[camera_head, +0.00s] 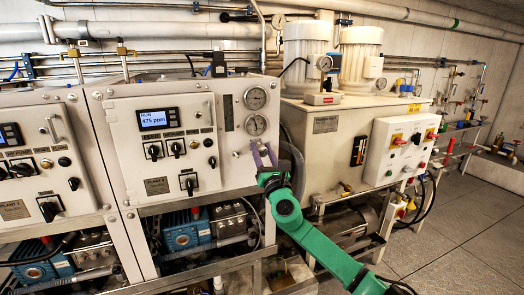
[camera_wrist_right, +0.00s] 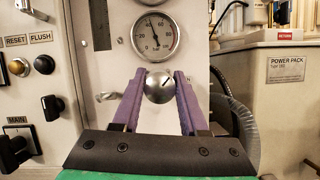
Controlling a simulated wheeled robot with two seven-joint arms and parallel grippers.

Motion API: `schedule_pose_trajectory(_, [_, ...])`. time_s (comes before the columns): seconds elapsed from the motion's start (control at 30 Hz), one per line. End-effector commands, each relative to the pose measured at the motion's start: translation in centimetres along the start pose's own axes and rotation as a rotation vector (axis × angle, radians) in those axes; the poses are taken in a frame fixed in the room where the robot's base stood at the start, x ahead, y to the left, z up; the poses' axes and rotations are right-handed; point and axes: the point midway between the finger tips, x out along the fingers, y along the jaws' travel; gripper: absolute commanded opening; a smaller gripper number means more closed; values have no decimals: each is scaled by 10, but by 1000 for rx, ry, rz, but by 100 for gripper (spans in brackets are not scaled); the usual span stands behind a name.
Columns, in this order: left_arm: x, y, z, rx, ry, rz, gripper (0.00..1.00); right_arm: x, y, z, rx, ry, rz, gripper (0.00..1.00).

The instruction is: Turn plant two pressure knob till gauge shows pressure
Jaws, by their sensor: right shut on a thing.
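The plant two panel (camera_head: 172,150) is white, with a lit display reading RUN 475 ppm. Two round gauges are on its right side, an upper one (camera_head: 255,98) and a lower one (camera_head: 256,124). In the right wrist view a gauge (camera_wrist_right: 155,37) has its needle pointing up and slightly left, off the zero mark. The silver round pressure knob (camera_wrist_right: 158,87) with a dark line sits just below this gauge. My right gripper (camera_wrist_right: 160,80) has its purple fingers shut on the knob, one on each side. The gripper (camera_head: 264,155) mostly hides the knob in the head view. My left gripper is out of view.
The plant one panel (camera_head: 35,165) stands at the left. A power pack cabinet (camera_head: 330,140) with a red-button control box (camera_head: 400,148) stands at the right. A dark hose (camera_wrist_right: 243,120) runs close to the right finger. Tiled floor (camera_head: 460,230) is clear at far right.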

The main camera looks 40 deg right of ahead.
Motion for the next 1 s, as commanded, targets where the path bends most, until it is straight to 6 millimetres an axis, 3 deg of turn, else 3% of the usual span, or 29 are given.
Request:
schedule_pose_trajectory(0.4, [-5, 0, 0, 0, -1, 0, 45, 0, 0, -1, 215, 3, -87, 0])
schedule_pose_trajectory(0.97, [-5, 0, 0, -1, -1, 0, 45, -1, 0, -2, 250, 3, -103, 0])
schedule_pose_trajectory(1.0, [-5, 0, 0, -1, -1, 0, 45, -1, 0, -2, 250, 3, -103, 54])
